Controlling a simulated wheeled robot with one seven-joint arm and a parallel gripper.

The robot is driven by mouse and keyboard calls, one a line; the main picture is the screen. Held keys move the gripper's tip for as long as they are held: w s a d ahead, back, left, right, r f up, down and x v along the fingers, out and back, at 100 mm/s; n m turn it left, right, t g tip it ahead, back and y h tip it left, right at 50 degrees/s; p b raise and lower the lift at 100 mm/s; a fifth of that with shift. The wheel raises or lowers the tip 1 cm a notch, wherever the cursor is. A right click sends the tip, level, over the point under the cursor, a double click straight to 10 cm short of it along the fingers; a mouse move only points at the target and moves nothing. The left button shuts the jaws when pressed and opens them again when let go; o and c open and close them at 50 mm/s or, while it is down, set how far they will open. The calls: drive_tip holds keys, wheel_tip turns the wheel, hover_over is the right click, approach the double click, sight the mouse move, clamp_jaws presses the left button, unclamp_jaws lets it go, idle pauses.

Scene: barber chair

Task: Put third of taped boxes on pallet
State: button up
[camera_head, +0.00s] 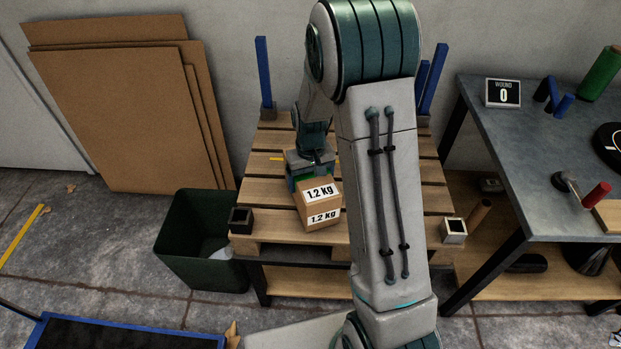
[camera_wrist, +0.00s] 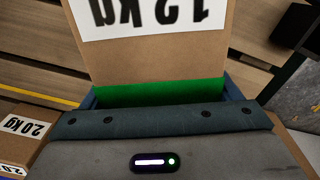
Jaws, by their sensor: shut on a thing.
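A small brown box labelled 1.2 kg (camera_head: 318,205) is in my gripper (camera_head: 308,163), at the middle of the wooden pallet (camera_head: 265,190). In the wrist view the same box (camera_wrist: 205,65) stands in front of my fingers, and a green surface shows between them. I cannot tell whether the box touches the planks or hangs just above them. A second box, labelled 2.0 kg (camera_wrist: 62,116), shows at the lower left of the wrist view. My arm hides part of the pallet in the head view.
Blue posts (camera_head: 263,75) rise at the pallet's back corners. A dark green bin (camera_head: 190,245) stands at its left, and a grey worktable (camera_head: 510,150) at its right. Flat cardboard sheets (camera_head: 110,110) lean on the wall. The pallet's left planks look clear.

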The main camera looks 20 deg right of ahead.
drive_tip(key=shift+f, duration=0.25)
drive_tip(key=o, duration=1.9)
wheel_tip(320, 180, up, 14)
drive_tip(key=shift+f+p, duration=0.1)
drive_tip(key=shift+p, duration=0.8)
